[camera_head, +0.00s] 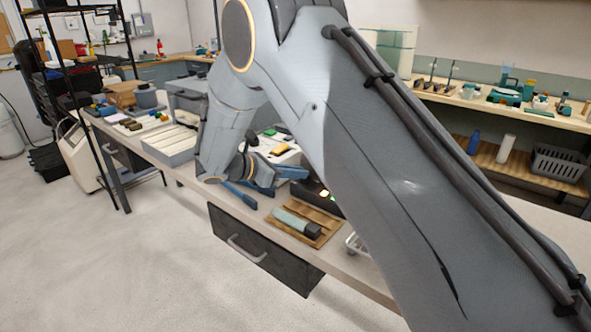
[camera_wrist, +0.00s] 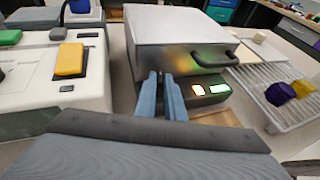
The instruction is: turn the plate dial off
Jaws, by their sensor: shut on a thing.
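In the wrist view, the plate unit (camera_wrist: 185,45) is a silver box with a dark handle and a dark front panel (camera_wrist: 208,104). The panel carries a lit orange-white display and a lit green-white display. My gripper (camera_wrist: 164,78) has its two blue fingers close together at the panel, left of the displays. It is shut on the plate dial, which the fingers hide. In the head view, my gripper (camera_head: 293,172) reaches the dark unit (camera_head: 318,196), whose lights show; my arm covers most of it.
Left of the unit, a white device (camera_wrist: 30,75) carries a yellow block (camera_wrist: 69,60). On the right, a wire rack (camera_wrist: 275,95) holds purple and yellow pieces. A wooden board (camera_head: 322,240) with a grey-green tool (camera_head: 294,221) lies at the bench's front edge, above a dark drawer (camera_head: 275,262).

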